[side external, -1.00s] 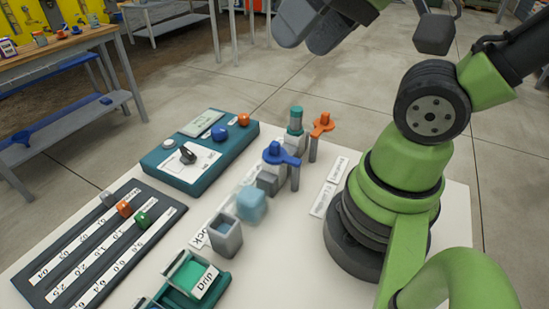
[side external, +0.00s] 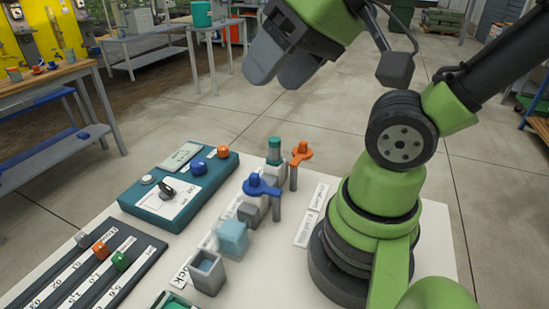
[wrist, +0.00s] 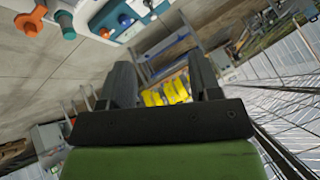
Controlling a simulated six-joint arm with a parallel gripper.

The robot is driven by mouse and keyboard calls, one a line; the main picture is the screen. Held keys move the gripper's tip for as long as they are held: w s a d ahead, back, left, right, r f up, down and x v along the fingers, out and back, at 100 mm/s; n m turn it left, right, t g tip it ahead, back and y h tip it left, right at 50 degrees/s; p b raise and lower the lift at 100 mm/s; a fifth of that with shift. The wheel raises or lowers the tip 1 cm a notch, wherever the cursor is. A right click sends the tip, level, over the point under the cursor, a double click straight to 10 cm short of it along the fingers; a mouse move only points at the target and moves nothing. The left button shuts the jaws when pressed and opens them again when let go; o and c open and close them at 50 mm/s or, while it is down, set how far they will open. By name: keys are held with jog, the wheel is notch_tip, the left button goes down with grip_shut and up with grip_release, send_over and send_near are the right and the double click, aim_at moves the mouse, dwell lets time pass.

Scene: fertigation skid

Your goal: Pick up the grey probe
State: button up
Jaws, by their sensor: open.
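My gripper (side external: 278,66) hangs high above the bench at the top of the side view. It is open and empty; in the wrist view (wrist: 160,85) its two dark fingers stand apart with nothing between them. I cannot surely make out a grey probe. A teal-capped piece (side external: 274,150) stands upright in a grey block behind the blue valve. An open grey square cup (side external: 207,273) stands at the front of the bench, with a pale blue cube (side external: 232,238) just behind it.
A blue valve handle (side external: 262,186) and an orange one (side external: 301,152) stand near my arm. A teal control panel (side external: 147,205) with knobs lies to the left. A dark slotted board (side external: 70,292) with coloured sliders is front left. The bench's white top (side external: 290,270) is bare before my base.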

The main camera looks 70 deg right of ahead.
jog(key=w+d+f+m+g+h, duration=0.2)
jog(key=w+d+m, duration=0.3)
jog(key=m, duration=0.4)
jog(key=m+g, duration=0.5)
jog(key=m, duration=1.2)
send_over(274, 139)
jog(key=f, duration=1.1)
jog(key=shift+s+d+f, duration=0.15)
jog(key=shift+s+f, duration=0.1)
jog(key=shift+s, duration=0.05)
notch_tip(274, 139, down, 4)
jog(key=shift+f, duration=0.2)
jog(key=f, duration=0.5)
jog(key=shift+w+a+f, duration=0.2)
jog(key=shift+w+f, duration=0.05)
jog(key=shift+f, duration=0.05)
jog(key=shift+c, duration=0.2)
grip_shut()
